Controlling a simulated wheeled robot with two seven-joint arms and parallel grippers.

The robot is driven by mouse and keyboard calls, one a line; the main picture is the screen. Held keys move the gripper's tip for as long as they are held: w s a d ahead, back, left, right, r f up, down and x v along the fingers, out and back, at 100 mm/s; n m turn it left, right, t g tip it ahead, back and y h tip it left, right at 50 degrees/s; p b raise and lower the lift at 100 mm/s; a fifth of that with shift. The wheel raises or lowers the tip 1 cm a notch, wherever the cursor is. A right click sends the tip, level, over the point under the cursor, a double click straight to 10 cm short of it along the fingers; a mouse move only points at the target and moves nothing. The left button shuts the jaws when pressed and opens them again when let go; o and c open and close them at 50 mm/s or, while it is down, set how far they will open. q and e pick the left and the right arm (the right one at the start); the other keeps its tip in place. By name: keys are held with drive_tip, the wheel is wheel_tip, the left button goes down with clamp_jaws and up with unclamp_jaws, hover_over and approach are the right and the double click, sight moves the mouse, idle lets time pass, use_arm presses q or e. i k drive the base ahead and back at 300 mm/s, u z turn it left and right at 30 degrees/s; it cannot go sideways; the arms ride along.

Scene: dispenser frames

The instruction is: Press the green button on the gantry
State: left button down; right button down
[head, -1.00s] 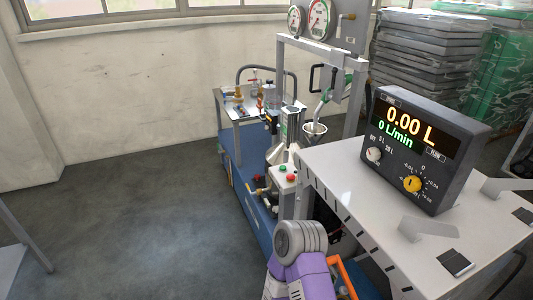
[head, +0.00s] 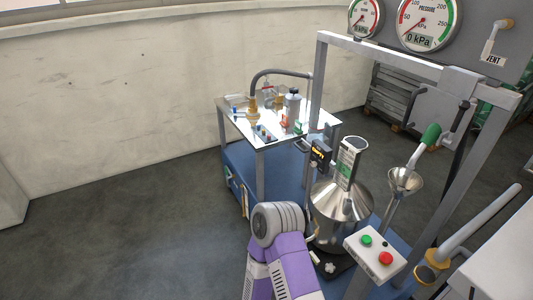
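The green button (head: 366,240) sits on the sloped top of a small white control box (head: 372,265). A larger red button (head: 386,258) is to its right, and a small black knob lies between and above them. The box stands at the lower right, in front of the grey metal gantry (head: 390,58). A purple and grey link of my own arm rises from the bottom edge, left of the box and apart from the green button in the picture. Neither of my grippers shows. The button's face is unobstructed.
A steel conical vessel (head: 341,208) stands behind the control box, with a funnel (head: 404,181) to its right. A small table (head: 262,145) holds bottles and fittings. Pressure gauges (head: 428,25) hang above. The floor at left is clear.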

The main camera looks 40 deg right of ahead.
sight(365, 239)
drive_tip(key=i, duration=1.2)
drive_tip(key=z, duration=2.65)
drive_tip(key=i, duration=0.4)
drive_tip(key=u, duration=2.35)
